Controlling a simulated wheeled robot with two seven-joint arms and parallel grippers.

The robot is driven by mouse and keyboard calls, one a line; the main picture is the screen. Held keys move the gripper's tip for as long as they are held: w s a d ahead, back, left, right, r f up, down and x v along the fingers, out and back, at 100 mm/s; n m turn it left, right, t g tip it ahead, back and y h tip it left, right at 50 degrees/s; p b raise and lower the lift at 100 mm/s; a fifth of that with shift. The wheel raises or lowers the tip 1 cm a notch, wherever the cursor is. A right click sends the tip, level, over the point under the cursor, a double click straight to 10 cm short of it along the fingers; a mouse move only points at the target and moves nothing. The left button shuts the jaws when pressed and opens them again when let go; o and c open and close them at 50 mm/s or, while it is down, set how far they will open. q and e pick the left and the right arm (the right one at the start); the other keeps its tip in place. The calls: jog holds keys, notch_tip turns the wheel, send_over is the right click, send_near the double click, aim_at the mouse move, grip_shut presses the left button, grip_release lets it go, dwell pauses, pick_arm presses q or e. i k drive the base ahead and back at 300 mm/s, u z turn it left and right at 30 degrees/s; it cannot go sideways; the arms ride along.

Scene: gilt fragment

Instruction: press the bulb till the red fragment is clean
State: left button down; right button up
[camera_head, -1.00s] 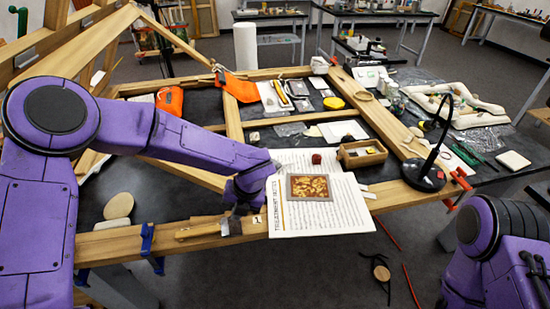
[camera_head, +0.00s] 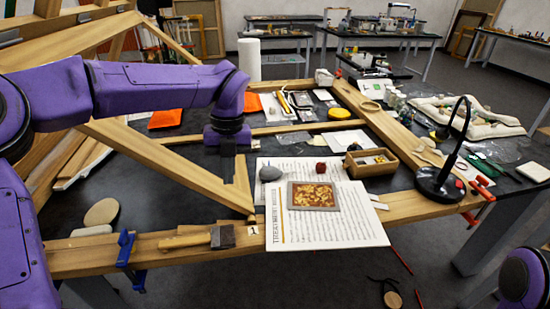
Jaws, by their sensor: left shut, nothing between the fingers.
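A small framed fragment (camera_head: 313,196), gold and reddish-brown, lies on a printed sheet (camera_head: 345,228) at the table's front. A rounded grey object (camera_head: 270,173), possibly the bulb, rests on the sheet's back left part. A small dark red lump (camera_head: 320,168) sits right of it, behind the fragment. I cannot tell for sure which is the bulb. My left gripper (camera_head: 228,150) is shut and empty, pointing down behind and left of the grey object, apart from it. My right gripper is out of view; only a piece of my right arm shows at the lower right.
A wooden box (camera_head: 370,163) with small things stands right of the red lump. A black lamp (camera_head: 441,181) stands farther right. A wooden-handled brush or tool (camera_head: 188,241) lies on the front beam. Wooden frame bars cross the dark tabletop.

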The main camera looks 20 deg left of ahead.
aim_at(268, 171)
jog(key=i, duration=0.9)
